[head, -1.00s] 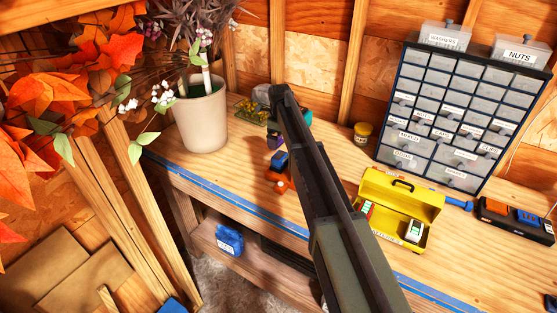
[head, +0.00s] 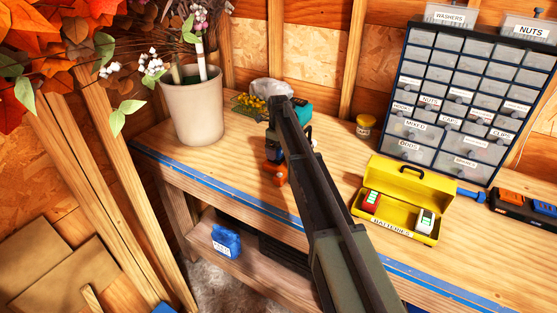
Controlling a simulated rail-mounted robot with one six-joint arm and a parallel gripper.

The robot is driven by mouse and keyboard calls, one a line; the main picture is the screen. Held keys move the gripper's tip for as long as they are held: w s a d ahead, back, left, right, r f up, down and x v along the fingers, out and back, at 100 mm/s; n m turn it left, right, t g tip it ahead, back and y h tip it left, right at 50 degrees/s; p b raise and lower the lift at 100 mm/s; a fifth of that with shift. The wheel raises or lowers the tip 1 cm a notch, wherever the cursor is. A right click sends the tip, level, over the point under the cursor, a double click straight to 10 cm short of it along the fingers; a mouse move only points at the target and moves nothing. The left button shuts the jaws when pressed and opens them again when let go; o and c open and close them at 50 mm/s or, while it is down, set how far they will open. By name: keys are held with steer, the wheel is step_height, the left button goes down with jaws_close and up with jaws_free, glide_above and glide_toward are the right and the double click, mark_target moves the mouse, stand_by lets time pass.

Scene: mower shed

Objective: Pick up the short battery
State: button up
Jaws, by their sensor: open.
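A yellow box (head: 396,225) labelled BATTERIES stands open on the workbench. A red-and-white item (head: 371,202) lies in its left part and a white item with green (head: 425,220) in its right part. I cannot tell whether either is the short battery. My dark arm reaches from the lower right over the bench to the back.
A cream plant pot (head: 192,108) stands at the bench's left. A drawer cabinet (head: 462,100) stands at the back right, a small yellow jar (head: 365,126) left of it. A dark unit with orange and blue parts (head: 520,207) lies far right. A blue bag (head: 226,240) sits on the lower shelf.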

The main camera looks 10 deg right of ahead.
steer(key=shift+f, duration=0.1)
steer(key=shift+p, duration=0.3)
steer(key=c, duration=1.1)
step_height(320, 180, up, 20)
steer(key=p, duration=2)
